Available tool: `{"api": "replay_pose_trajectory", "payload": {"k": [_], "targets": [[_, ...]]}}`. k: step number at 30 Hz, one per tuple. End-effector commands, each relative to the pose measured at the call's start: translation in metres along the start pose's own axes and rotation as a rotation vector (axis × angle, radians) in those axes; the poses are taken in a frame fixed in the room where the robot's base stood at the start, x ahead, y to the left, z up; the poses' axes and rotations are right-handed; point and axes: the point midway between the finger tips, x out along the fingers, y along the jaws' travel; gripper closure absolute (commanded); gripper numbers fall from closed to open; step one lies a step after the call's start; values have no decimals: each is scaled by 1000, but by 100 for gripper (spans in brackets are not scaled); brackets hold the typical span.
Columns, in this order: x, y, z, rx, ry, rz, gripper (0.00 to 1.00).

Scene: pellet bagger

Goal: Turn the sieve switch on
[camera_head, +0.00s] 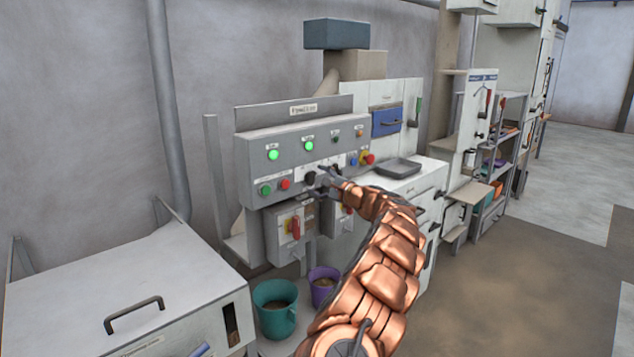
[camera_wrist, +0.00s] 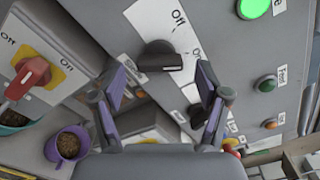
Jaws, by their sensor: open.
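The grey control panel (camera_head: 243,150) stands ahead, with lit green lamps on its upper row. A black rotary switch (camera_head: 310,178) sits on its lower row. In the wrist view the black switch (camera_wrist: 160,55) is on a white plate (camera_wrist: 150,15) with "Off" lettering; I cannot read a sieve label. My gripper (camera_head: 322,180) is in front of the panel at this switch. In the wrist view my gripper (camera_wrist: 163,90) is open, with one finger to each side below the switch and nothing held. Contact with the switch is not visible. My arm hides part of the panel's lower right.
Red-handled switch boxes (camera_head: 295,228) hang below the panel. A teal bucket (camera_head: 276,310) and a purple bucket (camera_head: 324,287) stand beneath. Push buttons (camera_head: 265,190) flank the switch. A grey-white cabinet (camera_head: 110,290) is at the front left. Open floor (camera_head: 500,290) lies right.

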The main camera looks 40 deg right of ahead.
Motion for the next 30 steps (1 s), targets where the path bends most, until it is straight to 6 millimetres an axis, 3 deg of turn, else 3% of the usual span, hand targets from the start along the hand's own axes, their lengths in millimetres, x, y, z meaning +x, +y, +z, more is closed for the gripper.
{"api": "replay_pose_trajectory", "payload": {"k": [21,30], "targets": [[-83,-1,0,2,0,-4,25],[-107,0,0,2,-1,-2,25]]}}
